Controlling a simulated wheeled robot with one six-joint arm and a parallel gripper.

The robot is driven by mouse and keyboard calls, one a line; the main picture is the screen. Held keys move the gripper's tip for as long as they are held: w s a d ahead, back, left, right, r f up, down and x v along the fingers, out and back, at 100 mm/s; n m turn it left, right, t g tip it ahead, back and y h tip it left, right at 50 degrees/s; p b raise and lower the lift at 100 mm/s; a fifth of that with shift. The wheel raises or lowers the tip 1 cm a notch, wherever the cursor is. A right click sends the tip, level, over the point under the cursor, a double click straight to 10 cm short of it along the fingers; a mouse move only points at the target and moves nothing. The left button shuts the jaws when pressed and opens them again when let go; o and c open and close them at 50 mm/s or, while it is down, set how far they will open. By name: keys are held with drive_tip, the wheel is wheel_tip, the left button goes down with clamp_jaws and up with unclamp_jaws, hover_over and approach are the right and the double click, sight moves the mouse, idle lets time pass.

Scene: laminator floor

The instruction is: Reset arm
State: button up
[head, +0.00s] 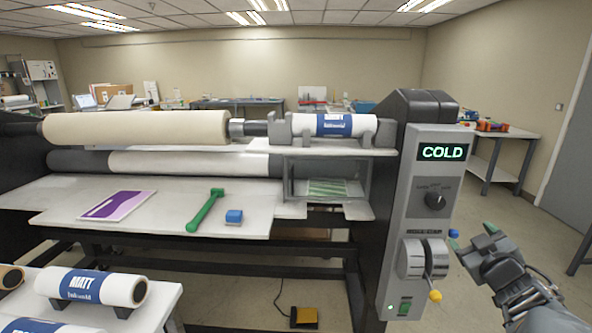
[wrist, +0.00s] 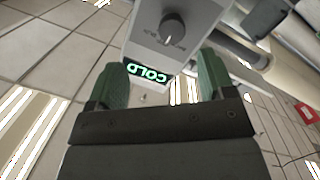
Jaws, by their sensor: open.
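My gripper (head: 476,245) is at the right of the head view, to the right of the laminator's grey control panel (head: 414,275). In the wrist view my gripper (wrist: 165,85) has its two green fingers apart with nothing between them. The panel's display (head: 443,152) reads COLD; it also shows, tilted, in the wrist view (wrist: 147,73). A black knob (head: 435,200) sits below the display and shows in the wrist view too (wrist: 173,27). Lower on the panel are a grey crank with a yellow handle (head: 434,295) and a lit green switch (head: 404,308).
The laminator carries a cream roll (head: 135,128) and a MATT roll (head: 335,125). A purple sheet (head: 117,205), a green tool (head: 205,210) and a blue block (head: 234,217) lie on its table. Another MATT roll (head: 90,287) rests at front left. A yellow pedal (head: 304,317) is on the floor.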

drive_tip(key=s+d+f+m+g+h, duration=0.4)
drive_tip(key=s+f+m+g+h, duration=0.1)
drive_tip(key=f+m+g, duration=0.15)
drive_tip(key=s+a+f+m+g+y+p, duration=0.1)
drive_tip(key=s+a+f+m+g+y, duration=0.1)
drive_tip(key=a+f+g, duration=0.3)
drive_tip(key=s+a+n+g+y+p, duration=0.1)
drive_tip(key=s+a+n+y, duration=0.1)
drive_tip(key=a, duration=1)
drive_tip(key=s+a+r+n+g+y+p, duration=0.1)
drive_tip(key=a+y, duration=0.4)
drive_tip(key=a, duration=0.8)
drive_tip(key=shift+s+a+r+n+p, duration=0.3)
drive_tip(key=shift+s+n+p, duration=0.25)
drive_tip(key=shift+s, duration=0.1)
